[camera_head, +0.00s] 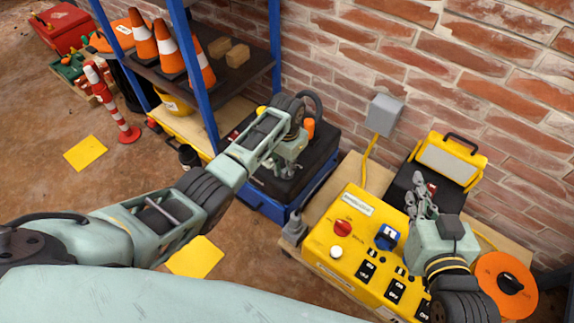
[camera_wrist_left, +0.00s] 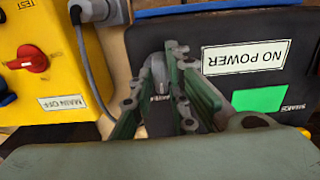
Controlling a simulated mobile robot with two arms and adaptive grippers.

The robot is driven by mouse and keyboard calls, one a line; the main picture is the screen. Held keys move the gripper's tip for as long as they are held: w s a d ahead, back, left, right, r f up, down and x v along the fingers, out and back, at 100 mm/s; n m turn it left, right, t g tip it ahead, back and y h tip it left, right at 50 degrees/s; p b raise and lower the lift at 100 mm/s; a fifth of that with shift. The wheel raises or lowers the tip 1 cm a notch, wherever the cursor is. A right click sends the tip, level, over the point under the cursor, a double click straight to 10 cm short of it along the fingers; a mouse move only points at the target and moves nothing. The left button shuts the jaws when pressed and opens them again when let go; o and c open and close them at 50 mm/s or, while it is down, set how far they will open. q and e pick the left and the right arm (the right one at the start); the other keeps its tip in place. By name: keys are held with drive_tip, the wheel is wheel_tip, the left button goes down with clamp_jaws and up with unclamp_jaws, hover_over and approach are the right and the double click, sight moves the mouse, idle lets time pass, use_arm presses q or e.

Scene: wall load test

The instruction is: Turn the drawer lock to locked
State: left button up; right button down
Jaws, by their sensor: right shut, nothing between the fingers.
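In the left wrist view, a grey knob (camera_wrist_left: 157,78), which looks like the drawer lock, stands on a dark panel (camera_wrist_left: 222,28). My left gripper (camera_wrist_left: 160,105) has its green fingers apart around the knob. I cannot tell whether they touch it, and the fingers hide part of it and its lettering. In the head view my left gripper (camera_head: 286,160) is above a black-topped blue cabinet (camera_head: 262,202) and hides the lock.
A "NO POWER" label (camera_wrist_left: 245,57) and a green patch (camera_wrist_left: 260,99) are beside the knob. A grey plug with cable (camera_wrist_left: 95,12) is close to the fingers. The brick wall (camera_head: 340,60) stands behind. A shelf with cones (camera_head: 200,62) is left of the cabinet.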

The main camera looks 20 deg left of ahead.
use_arm(q)
clamp_jaws()
